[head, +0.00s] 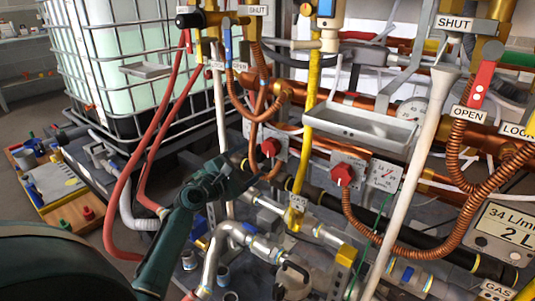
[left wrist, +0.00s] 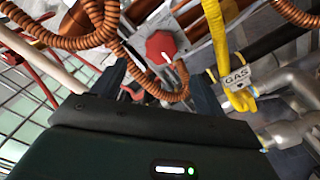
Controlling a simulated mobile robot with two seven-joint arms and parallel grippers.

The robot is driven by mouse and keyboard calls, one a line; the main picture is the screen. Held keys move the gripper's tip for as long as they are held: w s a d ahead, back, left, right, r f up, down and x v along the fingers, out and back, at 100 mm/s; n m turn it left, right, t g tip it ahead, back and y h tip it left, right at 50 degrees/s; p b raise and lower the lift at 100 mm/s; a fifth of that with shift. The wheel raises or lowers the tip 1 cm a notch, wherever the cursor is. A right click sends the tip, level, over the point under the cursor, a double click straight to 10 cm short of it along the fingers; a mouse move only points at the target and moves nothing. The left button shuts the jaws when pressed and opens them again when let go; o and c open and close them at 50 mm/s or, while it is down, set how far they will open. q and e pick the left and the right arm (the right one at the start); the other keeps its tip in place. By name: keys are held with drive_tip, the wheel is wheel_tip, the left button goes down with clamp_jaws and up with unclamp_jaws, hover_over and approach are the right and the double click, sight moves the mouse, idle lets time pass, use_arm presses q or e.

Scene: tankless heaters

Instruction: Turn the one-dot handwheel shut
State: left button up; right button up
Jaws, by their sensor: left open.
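Two red handwheels show on pale plates along the copper pipes in the head view. One red handwheel (head: 270,147) is at the centre, and the other red handwheel (head: 343,173) is lower right. I cannot make out dots that tell which is the one-dot wheel. My left gripper (head: 250,174) is open, just below and left of the centre handwheel and apart from it. In the left wrist view a red handwheel (left wrist: 160,46) with a white pointer mark lies ahead of the open fingers (left wrist: 163,78). My right gripper is out of view.
A yellow pipe with a GAS tag (head: 297,203) runs down right of the centre handwheel. Corrugated copper hoses (head: 350,220) loop around both wheels. A metal tray (head: 360,127) juts out above. Red hoses (head: 150,165) and a caged tank (head: 120,60) stand left.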

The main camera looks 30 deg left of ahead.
sight(267, 150)
use_arm(q)
drive_tip(key=w, duration=0.3)
drive_tip(key=w+b, duration=0.1)
drive_tip(key=w, duration=0.2)
drive_tip(key=w+b, duration=0.1)
drive_tip(key=w, duration=0.2)
drive_tip(key=shift+d, duration=0.35)
drive_tip(key=shift+c, duration=0.2)
drive_tip(key=c, duration=0.9)
